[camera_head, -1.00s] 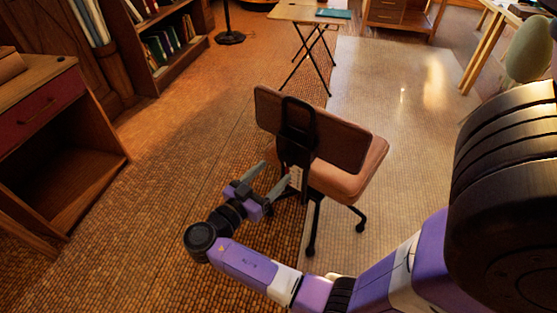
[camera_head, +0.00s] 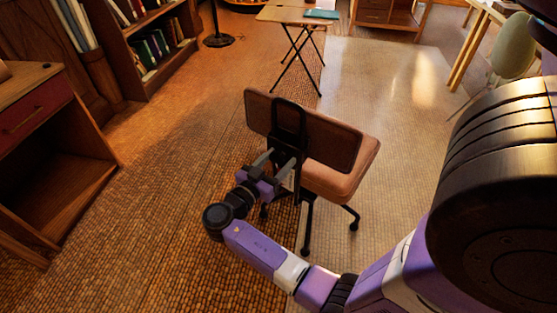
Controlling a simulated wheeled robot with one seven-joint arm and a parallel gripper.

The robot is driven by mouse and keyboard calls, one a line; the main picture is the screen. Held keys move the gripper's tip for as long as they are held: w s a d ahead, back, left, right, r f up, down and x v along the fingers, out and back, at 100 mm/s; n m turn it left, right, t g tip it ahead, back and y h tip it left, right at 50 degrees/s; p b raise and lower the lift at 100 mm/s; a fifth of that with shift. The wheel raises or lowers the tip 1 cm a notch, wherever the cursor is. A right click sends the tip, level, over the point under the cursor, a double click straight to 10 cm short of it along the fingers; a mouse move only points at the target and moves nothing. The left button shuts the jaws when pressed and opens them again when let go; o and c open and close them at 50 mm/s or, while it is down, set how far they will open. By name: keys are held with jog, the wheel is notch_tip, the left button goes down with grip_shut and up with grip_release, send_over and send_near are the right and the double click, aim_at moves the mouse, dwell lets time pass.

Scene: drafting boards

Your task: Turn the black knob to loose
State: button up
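A swivel chair stands in the middle of the camera_head view, with a brown backrest (camera_head: 335,140) and a padded seat (camera_head: 345,180). A black upright bracket (camera_head: 289,118) runs down the back of the backrest. I cannot make out the black knob as a separate shape; the lower bracket is dark and partly behind my fingers. My gripper (camera_head: 279,158) is at the lower part of this bracket, on its left side. Its two grey fingers are apart and point at the bracket. I cannot tell whether they touch it or have anything between them.
A wooden cabinet (camera_head: 35,110) with a red drawer stands at the left, and a bookshelf (camera_head: 150,45) behind it. A folding table (camera_head: 297,14) is at the back. A pale chair (camera_head: 513,48) is at the right. Floor left of the chair is clear.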

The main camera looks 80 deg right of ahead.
jog(key=c, duration=1)
jog(key=shift+n, duration=0.3)
jog(key=n+p, duration=0.1)
jog(key=n, duration=0.1)
jog(key=n+p, duration=0.2)
jog(key=n, duration=0.1)
jog(key=shift+s+a+r+n, duration=0.1)
jog(key=shift+s+r+n, duration=0.1)
jog(key=shift+n, duration=0.1)
jog(key=n+p, duration=0.3)
jog(key=n, duration=0.3)
jog(key=shift+r+p, duration=0.15)
jog(key=shift+p, duration=0.2)
jog(key=n+p, duration=0.4)
jog(key=n, duration=0.3)
jog(key=shift+r+n, duration=0.15)
jog(key=shift+n, duration=0.15)
jog(key=n+p, duration=0.2)
jog(key=n, duration=0.2)
jog(key=shift+p, duration=0.4)
jog(key=shift+n+p, duration=0.55)
jog(key=shift+n, duration=0.85)
